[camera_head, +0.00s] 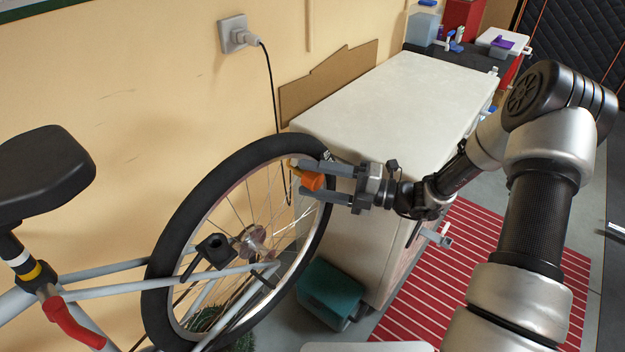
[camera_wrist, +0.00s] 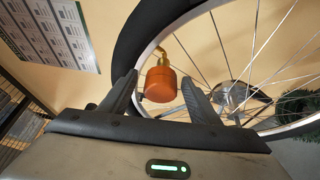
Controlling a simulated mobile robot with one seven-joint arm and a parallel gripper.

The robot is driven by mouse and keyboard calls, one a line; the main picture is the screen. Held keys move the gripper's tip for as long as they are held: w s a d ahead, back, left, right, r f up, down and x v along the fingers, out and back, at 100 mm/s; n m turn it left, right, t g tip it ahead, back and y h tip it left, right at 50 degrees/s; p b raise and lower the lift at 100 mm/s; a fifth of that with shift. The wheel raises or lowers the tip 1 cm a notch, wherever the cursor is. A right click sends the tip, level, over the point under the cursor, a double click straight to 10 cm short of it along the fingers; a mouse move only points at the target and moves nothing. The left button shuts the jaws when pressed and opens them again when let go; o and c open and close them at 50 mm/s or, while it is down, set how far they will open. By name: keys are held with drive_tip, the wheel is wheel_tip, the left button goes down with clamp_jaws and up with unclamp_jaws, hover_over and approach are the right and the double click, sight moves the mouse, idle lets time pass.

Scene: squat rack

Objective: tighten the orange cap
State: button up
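The orange cap (camera_head: 312,181) sits at the rim of the bicycle wheel (camera_head: 165,262), on a brass-coloured valve stem (camera_wrist: 162,56). In the wrist view the orange cap (camera_wrist: 160,84) lies between the two fingers of my gripper (camera_wrist: 158,92), with a visible gap to the right finger and a small gap or contact at the left one. My gripper (camera_head: 304,178) reaches in from the right in the head view, its fingers spread on either side of the cap. Whether either finger touches the cap is hard to tell.
A white cabinet (camera_head: 390,100) stands behind the wheel. A teal box (camera_head: 331,290) is on the floor below it, beside a red striped mat (camera_head: 470,275). A black cable (camera_head: 270,85) hangs from a wall socket (camera_head: 235,36). The bicycle saddle (camera_head: 45,172) is at left.

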sight(321, 181)
drive_tip(key=shift+d, duration=0.1)
drive_tip(key=shift+p+v, duration=1.1)
drive_tip(key=shift+v, duration=2.35)
